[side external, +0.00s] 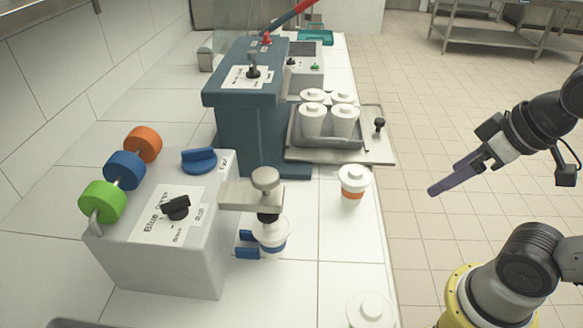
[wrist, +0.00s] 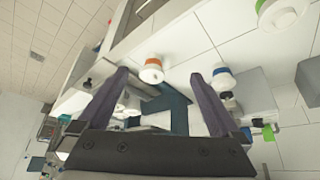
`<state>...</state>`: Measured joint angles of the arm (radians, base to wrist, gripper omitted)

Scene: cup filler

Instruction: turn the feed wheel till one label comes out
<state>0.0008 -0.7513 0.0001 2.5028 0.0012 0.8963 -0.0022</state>
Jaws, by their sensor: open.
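A grey machine box (side external: 165,240) stands on the white counter at the left. Orange (side external: 143,144), blue (side external: 124,170) and green (side external: 102,201) wheels sit in a row along its left side. A flat blue knob (side external: 199,161) and a black selector knob (side external: 175,207) are on its top. I cannot tell which of these is the feed wheel. A blue-banded cup (side external: 273,238) stands under the machine's grey arm. My gripper (side external: 432,190) is open and empty, away to the right beyond the counter edge. Its two purple fingers are spread in the wrist view (wrist: 159,74).
An orange-banded cup (side external: 353,187) stands near the counter edge; another lidded cup (side external: 370,311) is at the bottom. A tall blue machine (side external: 232,125) and a grey tray (side external: 297,143) with several lidded cups stand behind.

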